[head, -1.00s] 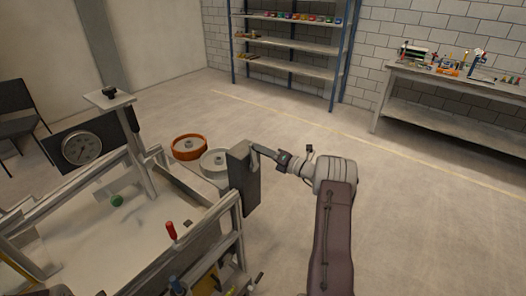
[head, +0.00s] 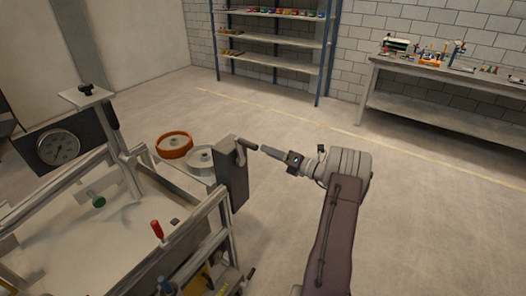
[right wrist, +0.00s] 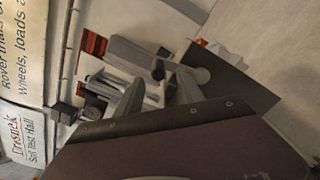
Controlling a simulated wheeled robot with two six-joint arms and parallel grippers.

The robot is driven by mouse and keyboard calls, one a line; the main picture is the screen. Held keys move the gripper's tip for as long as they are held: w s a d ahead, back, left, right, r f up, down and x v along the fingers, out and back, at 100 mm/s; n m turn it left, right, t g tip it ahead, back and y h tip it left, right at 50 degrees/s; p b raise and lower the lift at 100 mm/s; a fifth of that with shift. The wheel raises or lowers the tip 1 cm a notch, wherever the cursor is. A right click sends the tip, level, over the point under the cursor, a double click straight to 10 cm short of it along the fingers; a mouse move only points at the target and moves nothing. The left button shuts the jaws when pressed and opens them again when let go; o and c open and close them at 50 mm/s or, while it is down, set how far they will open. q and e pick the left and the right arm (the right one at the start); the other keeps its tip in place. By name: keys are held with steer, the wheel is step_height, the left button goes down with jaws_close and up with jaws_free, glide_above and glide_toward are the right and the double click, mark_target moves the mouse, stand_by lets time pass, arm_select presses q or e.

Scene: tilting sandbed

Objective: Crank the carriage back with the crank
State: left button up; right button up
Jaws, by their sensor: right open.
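The crank (head: 241,153) is a small grey arm with a grip on top, on the upper part of a dark grey upright box (head: 232,182) at the right end of the sandbed frame. My right gripper (head: 265,150) is open just right of the crank, its tips pointing left at the crank's grip. The head view does not settle whether they touch. In the right wrist view, grey parts crowd together and I cannot separate fingers from crank. I cannot pick out the carriage surely. My left gripper is not in view.
The sandbed (head: 120,232) fills the lower left, with a round gauge (head: 59,147) behind it. Open floor lies right, before a shelf rack (head: 270,66) and workbench (head: 440,72).

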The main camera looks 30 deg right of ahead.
steer(key=c, duration=0.4)
steer(key=shift+d+f+m, duration=0.1)
steer(key=shift+f+m, duration=0.1)
steer(key=shift+m, duration=0.6)
steer(key=c, duration=0.5)
steer(key=m, duration=0.1)
steer(key=s+f+m+h, duration=0.1)
steer(key=m, duration=0.1)
steer(key=shift+a+f+t, duration=0.15)
steer(key=shift+a+t, duration=0.15)
steer(key=shift+a, duration=0.1)
jaws_close()
steer(key=s+a+r+m+h+b, duration=0.2)
steer(key=s+a+m+h+b, duration=0.1)
steer(key=s+a+m+b, duration=0.4)
steer(key=w+d, duration=0.1)
steer(key=w, duration=1.1)
steer(key=shift+w+d+n+t+p, duration=0.2)
steer(key=shift+d+n+t+p, duration=0.05)
steer(key=shift+n+t+p, duration=0.1)
